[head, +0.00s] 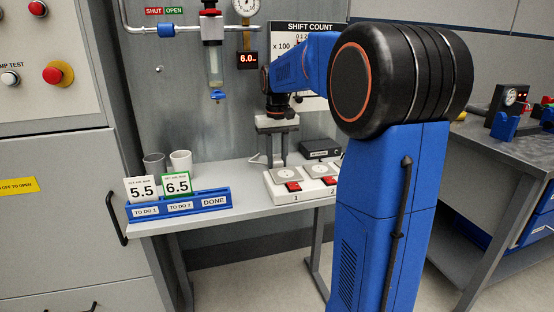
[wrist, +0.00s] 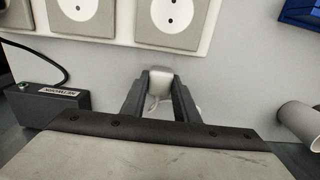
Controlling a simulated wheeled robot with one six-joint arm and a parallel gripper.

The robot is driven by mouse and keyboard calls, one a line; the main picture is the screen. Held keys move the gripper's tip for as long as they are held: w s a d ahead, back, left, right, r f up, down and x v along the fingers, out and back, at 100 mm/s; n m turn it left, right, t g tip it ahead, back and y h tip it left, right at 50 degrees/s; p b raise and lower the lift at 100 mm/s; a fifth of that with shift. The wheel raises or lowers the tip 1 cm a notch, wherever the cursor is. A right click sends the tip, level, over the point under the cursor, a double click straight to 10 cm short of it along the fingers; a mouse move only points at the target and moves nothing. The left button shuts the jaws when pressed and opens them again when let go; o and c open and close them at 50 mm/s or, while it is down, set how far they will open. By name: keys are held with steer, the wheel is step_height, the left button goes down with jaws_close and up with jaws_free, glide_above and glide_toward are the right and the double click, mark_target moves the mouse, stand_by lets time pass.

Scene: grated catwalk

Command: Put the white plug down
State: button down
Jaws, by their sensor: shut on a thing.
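My gripper (wrist: 161,78) is shut on the white plug (wrist: 159,84), which sits between the two dark fingers in the wrist view. The fingers hide the plug's sides, and a pale bit shows between them below it. In the head view my gripper (head: 276,160) points down over the back of the grey bench, left of the black adapter; the plug cannot be made out there. I cannot tell whether the plug touches the bench top (wrist: 245,70).
A white socket strip (wrist: 30,12) with red switches lies close to the plug. A black adapter box (wrist: 50,103) with a cable is beside my gripper. A white cup (wrist: 299,118) stands on the other side. A blue card rack (head: 216,200) is at the bench's left front.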

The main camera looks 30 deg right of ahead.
mark_target(277, 159)
steer(key=shift+f, duration=0.6)
steer(key=c, duration=1.4)
jaws_free()
steer(key=shift+r, duration=0.1)
step_height(277, 159, up, 13)
steer(key=shift+r, duration=0.1)
steer(key=s+a+f, duration=0.2)
steer(key=s+a, duration=0.1)
steer(key=s, duration=0.1)
steer(key=s+a+f+n+t, duration=0.1)
steer(key=s+a+f, duration=0.1)
steer(key=s, duration=0.3)
steer(key=s+a+f+t, duration=0.1)
steer(key=s+a+f, duration=0.1)
steer(key=s+a, duration=0.3)
steer(key=shift+s+n, duration=0.25)
steer(key=shift+n, duration=0.05)
steer(key=s+a+f+t, duration=0.1)
steer(key=s+a+f, duration=0.1)
steer(key=s+f, duration=0.3)
steer(key=s+a+f+n+t, duration=0.1)
steer(key=s+a+f, duration=0.1)
steer(key=s+f, duration=0.3)
steer(key=s+a+f, duration=0.1)
steer(key=s+f, duration=0.4)
steer(key=shift+s+a+n+t, duration=0.3)
steer(key=shift+s+a+t, duration=0.05)
steer(key=shift+a+t, duration=0.05)
